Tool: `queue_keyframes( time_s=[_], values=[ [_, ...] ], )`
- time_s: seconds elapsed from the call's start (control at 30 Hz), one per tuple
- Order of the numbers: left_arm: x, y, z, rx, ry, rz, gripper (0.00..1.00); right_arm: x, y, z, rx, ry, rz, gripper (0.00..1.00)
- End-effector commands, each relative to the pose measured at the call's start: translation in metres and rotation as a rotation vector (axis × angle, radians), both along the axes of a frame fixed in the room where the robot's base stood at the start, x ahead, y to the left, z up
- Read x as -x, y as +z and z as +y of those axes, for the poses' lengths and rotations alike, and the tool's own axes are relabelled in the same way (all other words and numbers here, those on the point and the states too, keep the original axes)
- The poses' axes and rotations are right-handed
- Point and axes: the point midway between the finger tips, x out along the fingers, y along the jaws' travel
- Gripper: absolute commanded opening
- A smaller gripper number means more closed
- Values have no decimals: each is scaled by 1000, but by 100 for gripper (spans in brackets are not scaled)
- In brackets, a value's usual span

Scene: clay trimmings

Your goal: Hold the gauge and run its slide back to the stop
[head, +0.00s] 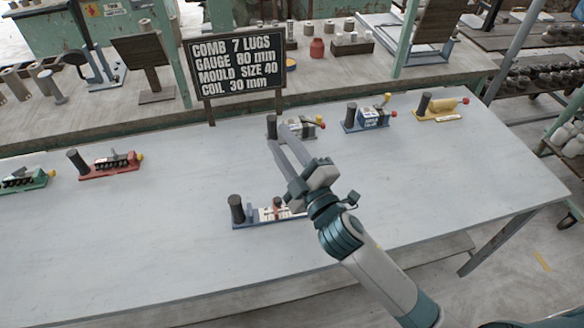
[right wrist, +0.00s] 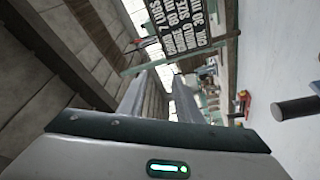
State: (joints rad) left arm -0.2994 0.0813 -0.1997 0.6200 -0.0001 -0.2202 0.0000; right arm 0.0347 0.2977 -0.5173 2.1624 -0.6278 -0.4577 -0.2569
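The likely gauge is a device on a blue base (head: 240,226) near the middle front of the bench. It has an upright dark cylindrical handle (head: 236,208) at its left end, a white marked face and a small red part, probably its slide (head: 277,203). The right end is hidden by my right arm. My right gripper (head: 277,133) is open and empty, with its long grey fingers apart beyond this device. They also show in the right wrist view (right wrist: 160,95). A dark handle (right wrist: 297,107) shows at that view's right. My left gripper is not in view.
Behind my fingertips stands another handled device (head: 302,130), partly covered. A blue device (head: 368,118), a yellow one (head: 440,108), a red one (head: 108,164) and a green one (head: 25,178) stand on the bench (head: 150,240). A lettered sign (head: 236,65) stands behind. The bench's front left is clear.

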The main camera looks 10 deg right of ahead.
Motion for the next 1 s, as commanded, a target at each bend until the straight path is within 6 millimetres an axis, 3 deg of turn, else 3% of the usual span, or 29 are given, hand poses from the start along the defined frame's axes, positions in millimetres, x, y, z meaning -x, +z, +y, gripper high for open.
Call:
queue_keyframes(
  time_s=[0.03,0.1,0.27,0.43,0.57,0.67,0.77,0.9,1.0],
  values=[
    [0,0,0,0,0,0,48,-5,25,20,76,60,-116,31],
    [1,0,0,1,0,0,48,-3,52,50,183,146,-270,31],
    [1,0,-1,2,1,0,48,18,88,114,445,350,-608,31],
    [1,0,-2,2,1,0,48,49,81,165,750,582,-934,31],
    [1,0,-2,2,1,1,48,67,48,182,1002,777,-1149,31],
    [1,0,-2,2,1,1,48,71,13,178,1205,941,-1285,31],
    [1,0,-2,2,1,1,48,64,-25,156,1413,1120,-1387,31],
    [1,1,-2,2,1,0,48,40,-70,99,1703,1392,-1455,31],
    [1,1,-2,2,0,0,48,20,-89,52,1870,1575,-1445,31]
  ],
)
